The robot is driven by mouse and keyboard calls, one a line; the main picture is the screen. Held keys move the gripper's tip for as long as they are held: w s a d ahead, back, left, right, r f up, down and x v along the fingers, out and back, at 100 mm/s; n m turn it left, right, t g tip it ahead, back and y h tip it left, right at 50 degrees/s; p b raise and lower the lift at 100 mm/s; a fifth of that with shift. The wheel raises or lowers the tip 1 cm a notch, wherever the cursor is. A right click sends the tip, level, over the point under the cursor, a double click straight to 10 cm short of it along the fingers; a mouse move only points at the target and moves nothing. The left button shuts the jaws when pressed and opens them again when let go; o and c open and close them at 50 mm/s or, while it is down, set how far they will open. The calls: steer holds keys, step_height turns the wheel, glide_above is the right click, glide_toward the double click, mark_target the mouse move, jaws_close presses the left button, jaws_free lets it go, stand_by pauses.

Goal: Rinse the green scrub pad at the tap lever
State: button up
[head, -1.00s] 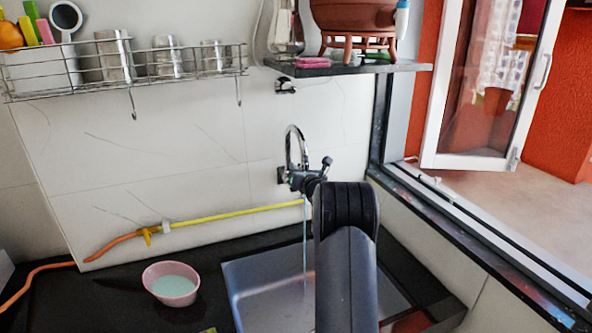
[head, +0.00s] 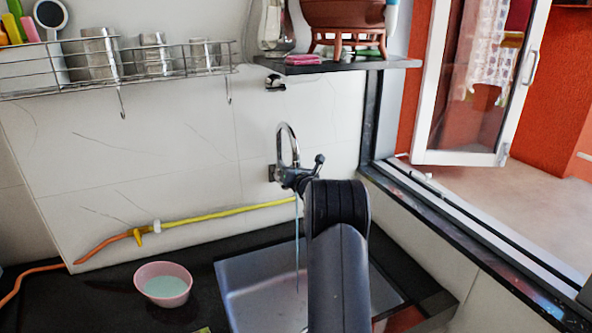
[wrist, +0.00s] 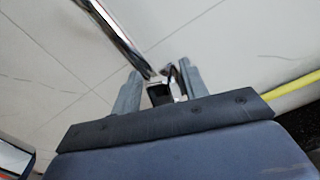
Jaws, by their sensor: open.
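The chrome tap (head: 284,160) stands on the wall above the sink, with its lever (head: 318,163) sticking up to the right. A thin stream of water (head: 297,240) falls from it into the sink. In the wrist view my gripper (wrist: 160,82) is open and empty, its two grey fingers apart. The tap spout (wrist: 120,32) slants in from above, and dark and chrome tap parts show between the fingers; I cannot tell whether they touch. In the head view my arm hides the gripper. A yellow-green edge (head: 204,330) at the bottom may be the scrub pad; it is mostly cut off.
The steel sink (head: 240,290) is set in a black counter, with a pink bowl (head: 163,284) of pale liquid to its left. A yellow hose (head: 225,213) runs along the wall. A shelf (head: 330,65) hangs above the tap. The open window (head: 480,80) is at right.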

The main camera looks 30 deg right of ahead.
steer(key=s+a+b, duration=0.1)
steer(key=s+b, duration=0.2)
steer(key=s, duration=0.7)
steer(key=shift+s+a, duration=0.3)
steer(key=shift+a, duration=0.1)
steer(key=w+d+p, duration=0.1)
steer(key=w+p, duration=0.2)
steer(key=w, duration=0.7)
steer(key=shift+w+d, duration=0.4)
steer(key=shift+s, duration=0.1)
